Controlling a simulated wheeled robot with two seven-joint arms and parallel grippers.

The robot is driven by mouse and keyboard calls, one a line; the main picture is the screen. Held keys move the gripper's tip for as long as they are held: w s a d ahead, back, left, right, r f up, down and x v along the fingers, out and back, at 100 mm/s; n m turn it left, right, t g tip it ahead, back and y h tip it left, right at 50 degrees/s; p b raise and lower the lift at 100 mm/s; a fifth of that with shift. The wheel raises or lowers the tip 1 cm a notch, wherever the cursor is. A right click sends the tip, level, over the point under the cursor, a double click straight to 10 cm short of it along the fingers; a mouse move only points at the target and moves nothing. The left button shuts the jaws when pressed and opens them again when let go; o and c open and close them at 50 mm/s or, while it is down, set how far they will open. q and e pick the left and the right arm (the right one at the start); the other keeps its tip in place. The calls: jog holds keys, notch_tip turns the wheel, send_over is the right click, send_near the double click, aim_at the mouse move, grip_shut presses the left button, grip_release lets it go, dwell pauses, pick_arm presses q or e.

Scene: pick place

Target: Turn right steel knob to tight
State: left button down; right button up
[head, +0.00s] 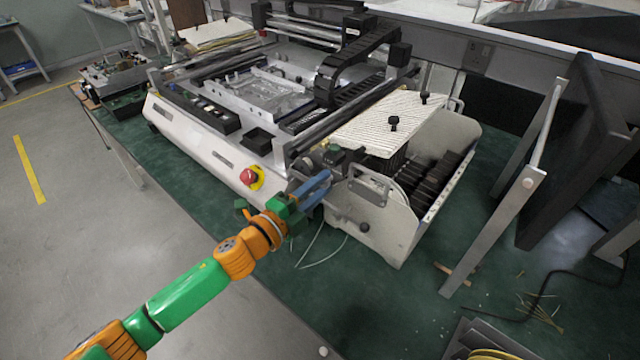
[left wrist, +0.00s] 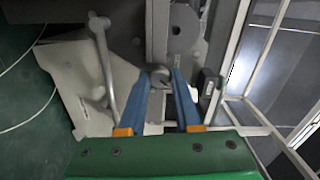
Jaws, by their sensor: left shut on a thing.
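In the left wrist view, a small round steel knob (left wrist: 160,77) sits between the tips of my two blue fingers, on the front end of the machine. My left gripper (left wrist: 161,82) is shut on this knob. In the head view, my left gripper (head: 322,181) reaches the front corner of the machine (head: 205,138), left of a metal handle (head: 369,187). The knob itself is hard to make out there, behind the fingers. My right gripper is not in view.
A red stop button (head: 249,176) on a yellow base is left of my gripper. Black knobs (head: 393,123) stand on a pale ribbed plate (head: 375,118). A larger grey disc (left wrist: 183,28) lies beyond the knob. A metal frame (head: 512,205) stands at right on the green bench (head: 330,285).

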pick_arm(q)
jog(key=shift+m, duration=0.7)
jog(key=c, duration=0.9)
grip_release()
jog(key=b+v, duration=0.1)
jog(key=v, duration=0.6)
